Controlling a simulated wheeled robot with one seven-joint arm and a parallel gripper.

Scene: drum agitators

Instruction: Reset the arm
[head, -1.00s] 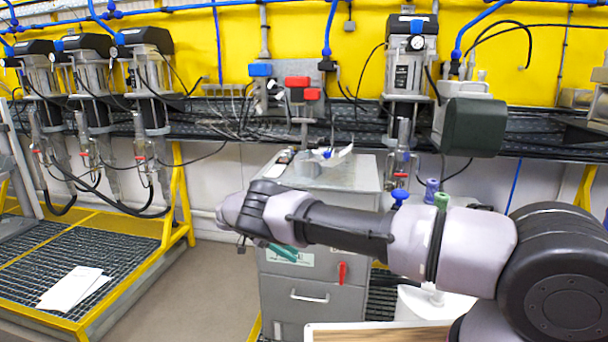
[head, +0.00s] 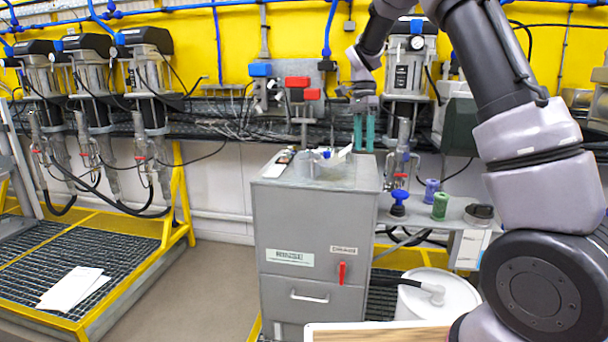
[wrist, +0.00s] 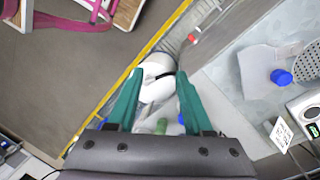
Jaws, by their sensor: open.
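My gripper (head: 364,132) has teal fingers and hangs pointing down above the back right of the grey cabinet (head: 310,222) in the head view. In the wrist view my gripper (wrist: 160,105) shows its two fingers spread apart with nothing held between them. My arm rises from the lower right and bends over at the top of the head view.
A blue knob-shaped piece (head: 399,200), a purple spool (head: 431,190) and a green spool (head: 440,206) stand on a shelf right of the cabinet. A white drum (head: 437,296) stands below. Agitators (head: 148,80) line the yellow wall. Floor at left centre (head: 215,285) is clear.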

